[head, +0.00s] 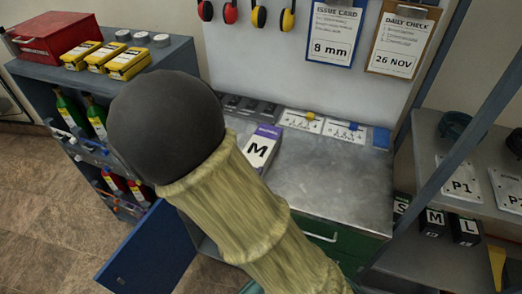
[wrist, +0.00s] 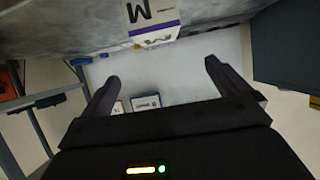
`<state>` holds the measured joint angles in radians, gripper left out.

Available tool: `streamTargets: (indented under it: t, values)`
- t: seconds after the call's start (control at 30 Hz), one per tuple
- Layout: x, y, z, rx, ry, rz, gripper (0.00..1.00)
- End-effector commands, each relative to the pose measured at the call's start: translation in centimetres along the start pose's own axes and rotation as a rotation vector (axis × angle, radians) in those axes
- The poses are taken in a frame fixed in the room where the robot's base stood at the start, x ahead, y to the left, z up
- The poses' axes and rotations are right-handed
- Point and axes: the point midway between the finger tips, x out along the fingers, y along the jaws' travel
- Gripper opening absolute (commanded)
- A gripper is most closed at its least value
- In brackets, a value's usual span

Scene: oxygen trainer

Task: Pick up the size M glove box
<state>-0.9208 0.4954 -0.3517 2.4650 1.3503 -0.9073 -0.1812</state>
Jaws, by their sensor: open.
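A white box with a purple band and a large black M (head: 262,147) stands on the grey metal worktop (head: 335,185), partly hidden behind my sleeved arm. The same box shows upside down at the top of the wrist view (wrist: 152,18). My gripper (wrist: 162,71) is open and empty, its two dark fingers spread apart. The box appears beyond the fingertips, roughly in line with the gap, and not touching them. In the head view my gripper is hidden. A smaller black box also marked M (head: 434,222) sits on the right shelf between boxes marked S and L.
Printed cards (head: 345,131) and a row of dark trays (head: 248,108) lie along the worktop's back. A blue door (head: 148,252) hangs open below. A dark cabinet with yellow boxes (head: 129,63) stands left. A slanted blue post (head: 445,150) crosses at right.

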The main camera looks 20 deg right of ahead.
Motion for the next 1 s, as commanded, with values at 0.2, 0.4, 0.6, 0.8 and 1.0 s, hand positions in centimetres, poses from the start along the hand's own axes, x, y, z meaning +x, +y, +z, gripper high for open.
streamTargets:
  t: [0.2, 0.4, 0.6, 0.8, 1.0]
  values:
    - [2.7, 0.2, 0.1, 0.000, 0.001, 0.006, 1.00]
    - [6.2, 0.2, 0.0, 0.000, 0.000, 0.005, 1.00]
    - [9.7, 0.1, 0.0, -0.001, 0.000, 0.004, 1.00]
    - [12.0, 0.1, 0.0, 0.000, -0.002, 0.001, 1.00]
    - [12.1, 0.1, 0.0, 0.001, -0.001, 0.000, 1.00]
